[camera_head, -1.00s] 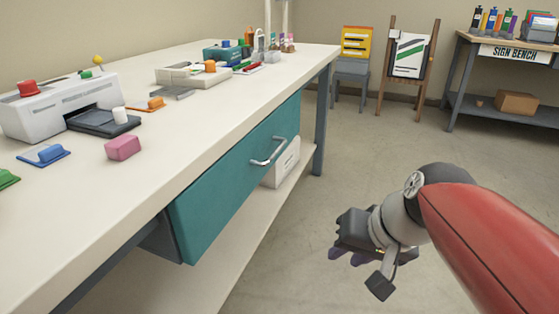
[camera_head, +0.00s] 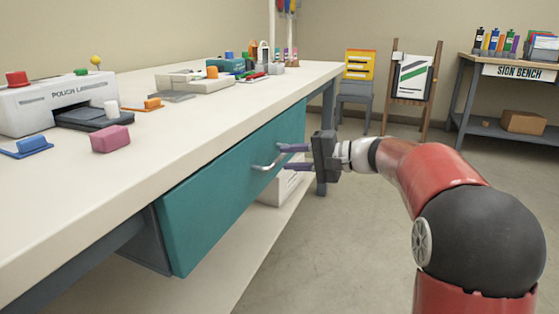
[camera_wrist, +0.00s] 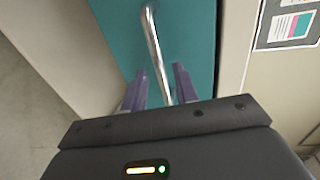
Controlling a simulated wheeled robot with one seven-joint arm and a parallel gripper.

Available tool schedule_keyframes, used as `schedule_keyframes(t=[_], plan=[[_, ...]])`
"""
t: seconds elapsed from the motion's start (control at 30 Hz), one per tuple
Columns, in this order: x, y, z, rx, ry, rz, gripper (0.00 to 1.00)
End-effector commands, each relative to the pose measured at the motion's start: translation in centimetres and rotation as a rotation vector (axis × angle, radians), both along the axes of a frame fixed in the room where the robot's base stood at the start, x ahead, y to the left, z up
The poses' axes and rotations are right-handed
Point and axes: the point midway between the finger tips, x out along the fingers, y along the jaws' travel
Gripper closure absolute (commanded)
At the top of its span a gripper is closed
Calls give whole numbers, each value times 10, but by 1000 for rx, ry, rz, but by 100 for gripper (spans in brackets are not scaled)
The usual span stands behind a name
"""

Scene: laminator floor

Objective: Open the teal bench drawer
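The teal drawer (camera_head: 215,200) hangs under the front edge of the white-topped bench, and its front looks close to flush with that edge. Its curved metal handle (camera_head: 268,162) is on the front, toward the far end. My gripper (camera_head: 287,158) is at the handle, with its purple fingers pointing at the drawer front. In the wrist view the handle (camera_wrist: 154,45) runs between the two spread fingers of my gripper (camera_wrist: 159,86). The gripper is open, and a gap shows beside the handle. Contact with the handle cannot be told.
The bench top (camera_head: 190,125) holds a pouch laminator (camera_head: 55,103), a pink block (camera_head: 110,139) and several small items. A white box (camera_head: 283,187) stands on the lower shelf below the drawer. A chair, an easel (camera_head: 410,85) and a sign bench stand farther back. The floor at right is clear.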

Motion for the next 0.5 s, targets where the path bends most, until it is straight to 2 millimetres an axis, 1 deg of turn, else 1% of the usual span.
schedule_keyframes(t=[0.03, 0.1, 0.2, 0.3, 0.5], plan=[[2, 9, -2, 0, 1, 3, 71], [6, 18, -4, 0, 0, 2, 71], [9, 27, -6, 0, 0, 1, 71], [11, 32, -7, -1, 0, 0, 71], [12, 34, -8, -1, 0, -1, 71]])
